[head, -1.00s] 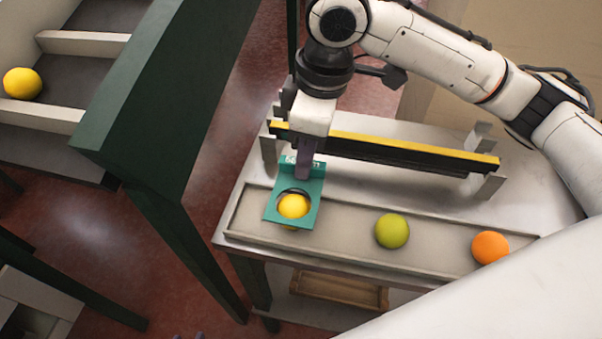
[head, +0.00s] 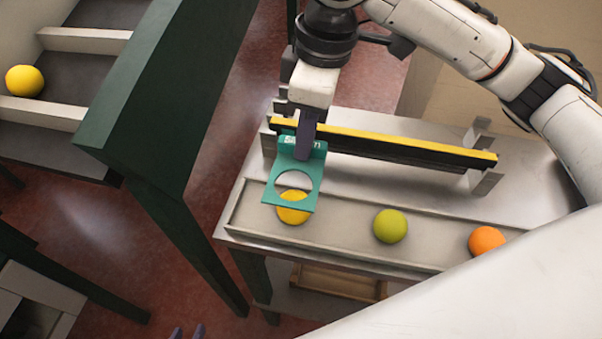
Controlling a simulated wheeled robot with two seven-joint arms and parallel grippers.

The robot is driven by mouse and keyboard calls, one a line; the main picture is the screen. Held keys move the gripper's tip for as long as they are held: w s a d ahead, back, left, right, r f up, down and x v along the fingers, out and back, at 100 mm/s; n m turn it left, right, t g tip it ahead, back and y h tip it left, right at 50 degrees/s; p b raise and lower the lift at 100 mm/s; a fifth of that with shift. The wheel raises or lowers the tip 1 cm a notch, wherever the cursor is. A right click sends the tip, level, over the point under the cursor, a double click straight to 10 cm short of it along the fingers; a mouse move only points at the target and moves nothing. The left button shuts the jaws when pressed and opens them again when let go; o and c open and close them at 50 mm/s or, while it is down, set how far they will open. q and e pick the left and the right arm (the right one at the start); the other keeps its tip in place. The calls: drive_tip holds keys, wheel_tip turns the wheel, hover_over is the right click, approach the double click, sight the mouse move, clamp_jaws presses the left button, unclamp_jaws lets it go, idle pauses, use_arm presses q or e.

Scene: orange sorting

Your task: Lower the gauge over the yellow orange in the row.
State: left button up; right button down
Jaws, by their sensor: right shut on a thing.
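The yellow orange (head: 292,215) sits at the left end of the row in a shallow tray. The gauge (head: 308,203) is a teal plate with a round hole. My right gripper (head: 305,152) is shut on its upper end and holds it above the tray, over the yellow orange. The hole is offset from the orange in the head view: only its top shows through the hole's lower part, and the plate's lower strip crosses it. The gauge looks clear of the orange.
A green orange (head: 390,226) and an orange-coloured one (head: 486,240) lie further right in the tray (head: 340,230). A black and yellow bar (head: 400,146) on metal brackets stands behind. Another yellow orange (head: 24,81) lies in a sloped rack at the upper left, beside a dark green frame (head: 150,100).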

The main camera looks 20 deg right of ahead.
drive_tip(key=shift+r, duration=1.3)
